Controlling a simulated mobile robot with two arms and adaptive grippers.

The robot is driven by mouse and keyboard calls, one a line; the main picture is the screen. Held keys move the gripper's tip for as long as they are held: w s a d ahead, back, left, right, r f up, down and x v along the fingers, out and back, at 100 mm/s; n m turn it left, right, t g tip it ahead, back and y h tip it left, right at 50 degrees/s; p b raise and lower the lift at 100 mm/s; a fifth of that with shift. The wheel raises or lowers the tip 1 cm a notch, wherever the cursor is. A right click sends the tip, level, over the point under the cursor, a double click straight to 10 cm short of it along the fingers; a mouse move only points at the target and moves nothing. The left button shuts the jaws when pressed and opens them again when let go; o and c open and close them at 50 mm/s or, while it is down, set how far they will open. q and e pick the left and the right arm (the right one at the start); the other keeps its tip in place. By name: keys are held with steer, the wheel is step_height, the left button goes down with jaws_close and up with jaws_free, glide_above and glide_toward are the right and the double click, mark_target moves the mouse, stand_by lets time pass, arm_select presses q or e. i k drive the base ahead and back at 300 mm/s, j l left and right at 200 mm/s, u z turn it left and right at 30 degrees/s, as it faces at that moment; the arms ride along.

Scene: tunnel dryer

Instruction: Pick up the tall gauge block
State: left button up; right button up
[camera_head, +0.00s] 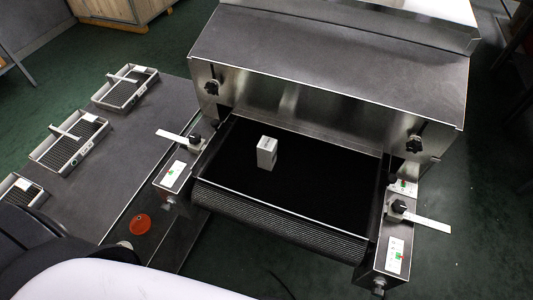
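The tall gauge block (266,153) is a small white upright block. It stands on the black belt (315,178) of the tunnel dryer, left of the belt's middle and in front of the tunnel opening. Small dark marks show on its top part. Nothing touches its visible sides. Neither of my grippers shows in the head view.
The dryer's metal hood (335,50) rises behind the belt. White levers (172,135) and (427,221) jut out at both sides.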

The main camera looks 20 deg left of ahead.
mark_target(266, 148)
steer(key=k+l+u, duration=0.1)
steer(key=u, duration=0.25)
steer(key=k+u, duration=0.15)
steer(key=u, duration=0.2)
steer(key=k+u, duration=0.15)
steer(key=u, duration=0.2)
